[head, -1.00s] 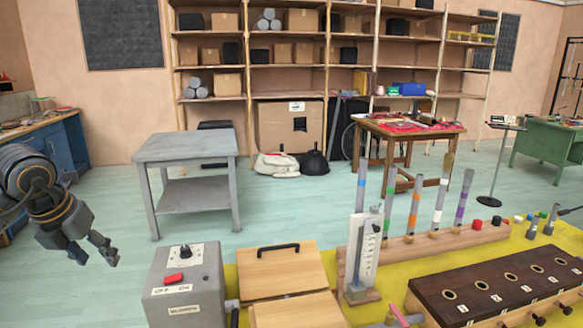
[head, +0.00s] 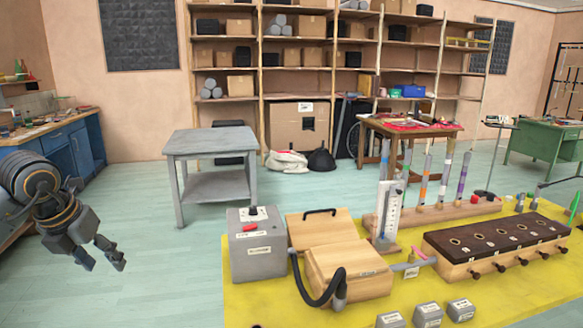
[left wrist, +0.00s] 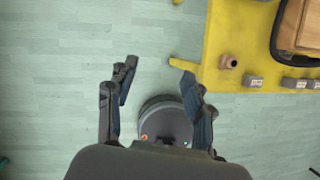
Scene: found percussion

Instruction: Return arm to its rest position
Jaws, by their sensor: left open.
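My left gripper (head: 102,262) hangs open and empty at the left of the head view, over bare floor. It is left of the yellow table (head: 240,301) and apart from it. The yellow table's corner (left wrist: 213,50) shows beyond the right finger. My right gripper is in neither view.
A grey box with a red switch (head: 256,243), a wooden box with a black hose (head: 345,270) and a dark-topped block with holes (head: 495,240) stand on the yellow table. A grey side table (head: 212,145) stands behind.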

